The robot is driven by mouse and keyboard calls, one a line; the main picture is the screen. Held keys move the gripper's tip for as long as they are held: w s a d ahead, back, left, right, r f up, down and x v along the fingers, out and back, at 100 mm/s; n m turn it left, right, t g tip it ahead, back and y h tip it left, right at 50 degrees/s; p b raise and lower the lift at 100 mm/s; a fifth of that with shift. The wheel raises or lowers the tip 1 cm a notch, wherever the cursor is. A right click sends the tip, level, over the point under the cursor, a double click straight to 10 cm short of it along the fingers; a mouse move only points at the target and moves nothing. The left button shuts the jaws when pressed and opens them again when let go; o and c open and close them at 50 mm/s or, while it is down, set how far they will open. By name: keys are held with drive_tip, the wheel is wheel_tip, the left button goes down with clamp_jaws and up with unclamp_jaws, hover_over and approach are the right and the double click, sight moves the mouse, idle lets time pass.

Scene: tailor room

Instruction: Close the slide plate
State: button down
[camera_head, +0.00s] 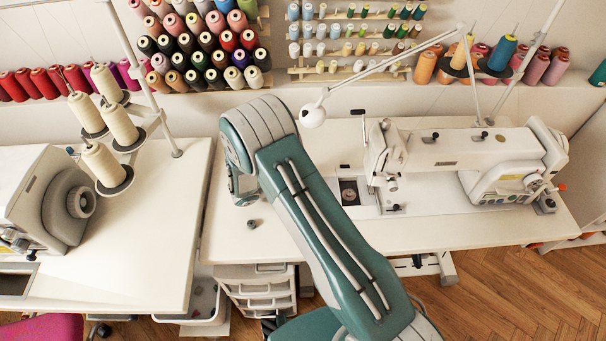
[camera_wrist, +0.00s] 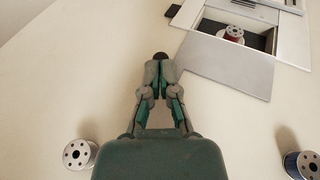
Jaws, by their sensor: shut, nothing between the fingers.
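The slide plate (camera_wrist: 228,66) is a flat grey plate in the wrist view. It lies drawn out beside a dark rectangular opening (camera_wrist: 262,38) in the machine bed, and the opening is uncovered. The opening also shows in the head view (camera_head: 349,191), just right of my arm. My gripper (camera_wrist: 160,58) is shut and empty over the white table. Its tips are just left of the plate's left corner, with a small gap in the picture; height above the table is unclear. In the head view my arm hides most of the gripper.
The white sewing machine (camera_head: 450,152) stands over the bed on the right. Loose bobbins lie on the white table, one at lower left (camera_wrist: 80,154) and a blue one at lower right (camera_wrist: 301,165). A thread stand (camera_head: 118,125) stands at left. The table between the bobbins and plate is clear.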

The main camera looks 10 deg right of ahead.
sight(329, 178)
drive_tip(key=d, duration=0.3)
drive_tip(key=s+d, duration=0.1)
drive_tip(key=d, duration=0.3)
drive_tip(key=shift+s, duration=0.2)
drive_tip(key=shift+a, duration=0.2)
drive_tip(key=shift+r, duration=0.1)
